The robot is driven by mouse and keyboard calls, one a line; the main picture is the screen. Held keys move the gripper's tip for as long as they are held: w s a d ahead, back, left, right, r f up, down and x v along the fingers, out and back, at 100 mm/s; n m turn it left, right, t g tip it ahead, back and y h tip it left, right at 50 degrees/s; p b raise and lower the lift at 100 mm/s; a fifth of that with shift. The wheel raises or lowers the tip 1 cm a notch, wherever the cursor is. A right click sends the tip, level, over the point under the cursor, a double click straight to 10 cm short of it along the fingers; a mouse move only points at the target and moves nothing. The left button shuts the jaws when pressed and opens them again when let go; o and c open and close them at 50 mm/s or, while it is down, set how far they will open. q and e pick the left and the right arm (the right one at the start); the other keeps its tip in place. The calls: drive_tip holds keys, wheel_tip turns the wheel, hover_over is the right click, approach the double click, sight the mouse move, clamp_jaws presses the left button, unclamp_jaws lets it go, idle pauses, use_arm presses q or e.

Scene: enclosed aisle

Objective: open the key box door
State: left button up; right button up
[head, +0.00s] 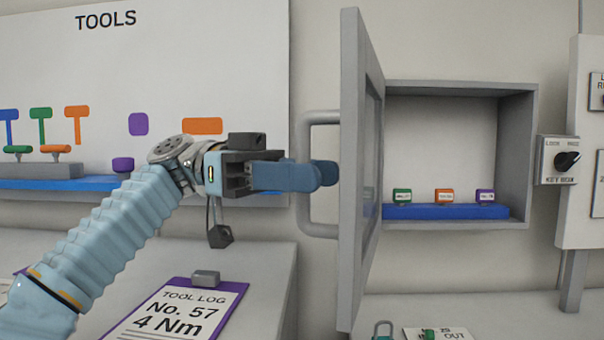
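The key box (516,150) is mounted on the wall at the right, and its inside is in plain sight. Its grey door (351,200) is swung wide open on the left side and appears nearly edge-on. A C-shaped bar handle (303,206) stands out from the door's left face. My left gripper (318,174) reaches in from the left at the handle's mid-height. Its blue fingers lie on either side of the bar and look shut on it; the contact itself is hidden by the near finger. My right gripper is out of view.
Green, orange and purple tagged items (444,196) sit on a blue ledge (420,212) in the box. A knob switch (566,160) is right of it. A tool board (200,60) and a clipboard (178,310) on the counter (262,270) are at left.

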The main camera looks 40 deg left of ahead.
use_arm(q)
drive_tip(key=s+a+p, duration=0.2)
drive_tip(key=a+p, duration=0.2)
drive_tip(key=a, duration=0.9)
drive_tip(key=shift+s+a, duration=0.25)
drive_tip(key=shift+a, duration=0.05)
